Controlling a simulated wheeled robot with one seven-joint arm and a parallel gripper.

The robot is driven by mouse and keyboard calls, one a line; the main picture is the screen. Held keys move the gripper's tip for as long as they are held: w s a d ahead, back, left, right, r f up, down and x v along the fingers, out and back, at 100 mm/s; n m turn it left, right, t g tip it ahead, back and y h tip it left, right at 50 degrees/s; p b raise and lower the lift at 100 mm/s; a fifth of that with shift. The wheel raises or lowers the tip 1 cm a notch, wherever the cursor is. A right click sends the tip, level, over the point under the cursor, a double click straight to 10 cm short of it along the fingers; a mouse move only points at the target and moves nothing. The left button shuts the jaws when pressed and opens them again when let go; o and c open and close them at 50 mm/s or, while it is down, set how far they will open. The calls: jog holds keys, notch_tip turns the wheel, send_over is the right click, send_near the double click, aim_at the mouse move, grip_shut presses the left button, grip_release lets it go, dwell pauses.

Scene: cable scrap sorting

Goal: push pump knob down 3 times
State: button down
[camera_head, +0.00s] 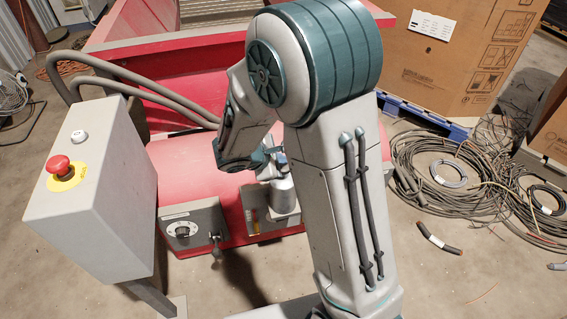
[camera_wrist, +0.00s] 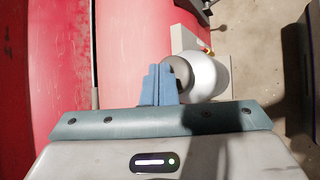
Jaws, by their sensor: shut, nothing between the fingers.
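The pump is a pale rounded cylinder on the front of the red machine. It shows in the head view (camera_head: 283,198), partly behind my arm, and in the wrist view (camera_wrist: 208,76). Its dark grey round knob (camera_wrist: 183,70) faces the wrist camera. My gripper's blue fingers (camera_wrist: 158,72) are shut and empty, with their tips at the knob's left edge in the wrist view. I cannot tell whether they touch it. In the head view my gripper (camera_head: 281,157) is just above the pump, and the knob is hard to make out.
The red machine (camera_head: 185,160) fills the middle. A grey control box with a red emergency button (camera_head: 58,165) stands left. A small panel with a dial (camera_head: 183,231) and a lever (camera_head: 216,244) sit left of the pump. Cable coils (camera_head: 430,175) and cardboard boxes (camera_head: 455,60) lie right.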

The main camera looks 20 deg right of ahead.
jog(key=shift+f+b, duration=0.8)
jog(key=shift+f, duration=0.05)
dwell(0.6)
jog(key=shift+r, duration=0.1)
jog(key=shift+r+p, duration=1.25)
jog(key=shift+r, duration=0.45)
jog(key=shift+r, duration=0.15)
jog(key=shift+r+p, duration=1.9)
jog(key=shift+r, duration=0.5)
